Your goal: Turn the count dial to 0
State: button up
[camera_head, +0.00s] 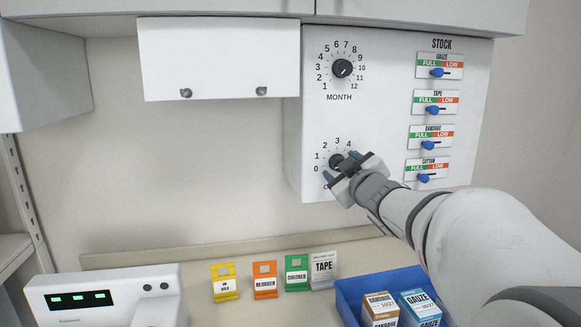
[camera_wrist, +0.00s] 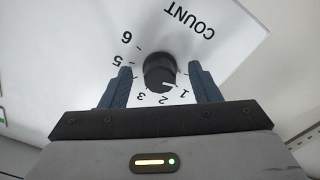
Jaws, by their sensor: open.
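The count dial (camera_head: 336,160) is a round black knob low on the white wall panel. In the wrist view, the dial (camera_wrist: 158,69) shows a short white mark on its edge, toward the side of the 1 and 2; the exact setting is hard to tell. My gripper (camera_head: 342,166) is at the dial with its blue fingers apart. In the wrist view my gripper (camera_wrist: 163,84) has one finger on each side of the knob, with visible gaps. The 0 and 4 are not visible in the wrist view; the fingers likely cover them.
The month dial (camera_head: 342,68) sits above on the same panel. Several blue stock sliders (camera_head: 433,109) line its right side. A white cabinet (camera_head: 218,58) hangs at left. Below are coloured tags (camera_head: 265,280), a blue bin (camera_head: 349,300) with boxes, and a white device (camera_head: 105,300).

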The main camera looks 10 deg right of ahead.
jog(key=s, duration=0.7)
jog(key=shift+s+p, duration=0.4)
jog(key=shift+p, duration=0.05)
jog(key=s+a+f+m+g+h+p, duration=0.1)
jog(key=s+f+m+g+h, duration=0.1)
jog(key=s+f+m+g, duration=0.3)
jog(key=f+m+g+h+p, duration=0.1)
jog(key=f+m+g+h, duration=0.1)
jog(key=f, duration=0.5)
jog(key=s+a+f+g+y, duration=0.2)
jog(key=s+a+f+g, duration=0.2)
jog(key=s, duration=0.3)
jog(key=s+a+f+g+y+p, duration=0.1)
jog(key=s+a+f+g+y, duration=0.1)
jog(key=s+a+f+g, duration=0.2)
jog(key=s+a+f, duration=0.1)
jog(key=s+a, duration=0.1)
jog(key=shift+s+a+f, duration=0.2)
jog(key=shift+s+f, duration=0.15)
jog(key=shift+f, duration=0.05)
